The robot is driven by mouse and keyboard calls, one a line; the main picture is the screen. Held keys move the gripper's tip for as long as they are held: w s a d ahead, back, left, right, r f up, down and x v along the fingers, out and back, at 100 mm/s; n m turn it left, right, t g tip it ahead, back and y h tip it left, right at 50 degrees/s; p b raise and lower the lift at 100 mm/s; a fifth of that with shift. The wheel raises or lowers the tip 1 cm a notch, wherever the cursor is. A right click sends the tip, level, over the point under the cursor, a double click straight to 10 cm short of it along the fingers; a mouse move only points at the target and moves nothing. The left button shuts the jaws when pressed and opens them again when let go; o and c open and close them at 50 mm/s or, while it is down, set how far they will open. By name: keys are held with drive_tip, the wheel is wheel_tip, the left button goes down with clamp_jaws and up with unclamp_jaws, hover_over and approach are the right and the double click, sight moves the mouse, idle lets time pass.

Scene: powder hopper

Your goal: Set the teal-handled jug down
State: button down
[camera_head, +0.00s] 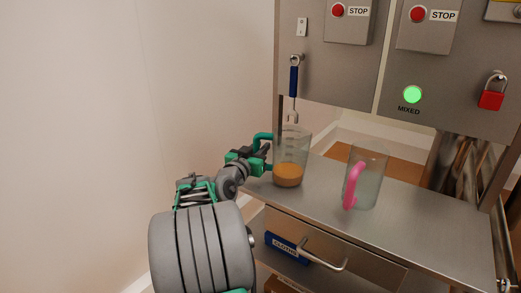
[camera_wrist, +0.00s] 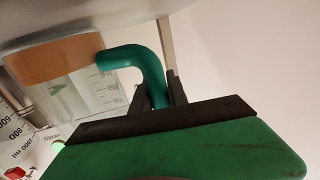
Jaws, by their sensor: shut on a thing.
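The teal-handled jug (camera_head: 289,162) is clear, with orange-brown contents in its bottom. It is upright at the left end of the steel counter (camera_head: 394,205); I cannot tell whether its base touches the counter. My gripper (camera_head: 262,160) is shut on its teal handle, left of the jug's body. In the wrist view the teal handle (camera_wrist: 140,58) runs down between my dark fingers, and the jug's graduated wall (camera_wrist: 85,92) shows at the left. Part of the handle is hidden by the fingers.
A pink-handled clear jug (camera_head: 367,178) stands on the counter to the right. A blue-handled tool (camera_head: 293,82) hangs on the panel above. A green MIXED light (camera_head: 412,94) is lit. A drawer handle (camera_head: 321,258) juts out below the counter. Bare counter lies between the jugs.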

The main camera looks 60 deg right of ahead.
drive_tip(key=shift+f, duration=0.15)
drive_tip(key=c, duration=1.3)
unclamp_jaws()
